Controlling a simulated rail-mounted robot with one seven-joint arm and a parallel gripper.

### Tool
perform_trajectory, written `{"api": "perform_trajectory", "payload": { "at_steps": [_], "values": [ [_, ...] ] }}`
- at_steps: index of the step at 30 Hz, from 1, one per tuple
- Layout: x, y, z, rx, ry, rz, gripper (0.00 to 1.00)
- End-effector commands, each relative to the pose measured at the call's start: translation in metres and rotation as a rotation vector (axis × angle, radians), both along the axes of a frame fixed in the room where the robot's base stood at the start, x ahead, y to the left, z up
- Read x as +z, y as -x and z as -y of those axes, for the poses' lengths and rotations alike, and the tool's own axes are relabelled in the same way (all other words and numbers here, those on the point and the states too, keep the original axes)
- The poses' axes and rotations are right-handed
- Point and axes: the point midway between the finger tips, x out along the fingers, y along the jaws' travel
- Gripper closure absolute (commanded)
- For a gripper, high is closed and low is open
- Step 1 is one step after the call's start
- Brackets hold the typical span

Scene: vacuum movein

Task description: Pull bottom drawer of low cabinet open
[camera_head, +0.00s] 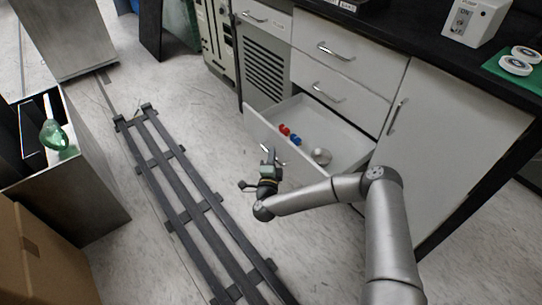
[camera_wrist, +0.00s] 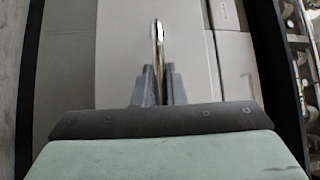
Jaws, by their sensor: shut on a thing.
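The low cabinet (camera_head: 392,62) is white with a black top. Its bottom drawer (camera_head: 336,118) stands pulled out, with its inside showing. In the drawer lie red (camera_head: 284,130) and blue (camera_head: 295,141) small items and a round pale item (camera_head: 321,156). My gripper (camera_head: 270,157) is at the front of this drawer. In the wrist view my gripper (camera_wrist: 159,75) is shut on the metal drawer handle (camera_wrist: 158,38), against the pale drawer front (camera_wrist: 115,60). In the head view the handle is mostly hidden by the gripper.
Two closed drawers (camera_head: 335,68) are above the open one. A cabinet door (camera_head: 440,125) is to the right. Dark rails (camera_head: 190,185) run along the floor at left. A box with a green glass item (camera_head: 54,135) and a cardboard box (camera_head: 30,260) stand at far left.

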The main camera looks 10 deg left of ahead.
Motion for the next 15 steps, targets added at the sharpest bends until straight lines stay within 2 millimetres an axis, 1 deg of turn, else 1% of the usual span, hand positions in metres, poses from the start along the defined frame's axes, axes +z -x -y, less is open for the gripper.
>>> {"api": "perform_trajectory", "payload": {
  "at_steps": [5, 6, 7, 8, 15],
  "values": [
    [-0.0002, -0.0007, 0.0015, -0.005, 0.000, 0.001, 1.00],
    [-0.0002, -0.0007, 0.0015, -0.005, 0.000, 0.001, 0.78],
    [-0.0002, -0.0007, 0.0015, -0.004, 0.000, 0.001, 0.70],
    [-0.0001, -0.0007, 0.0014, -0.004, 0.000, 0.001, 0.68],
    [0.0000, -0.0003, 0.0007, -0.002, 0.000, 0.000, 0.68]
  ]
}}
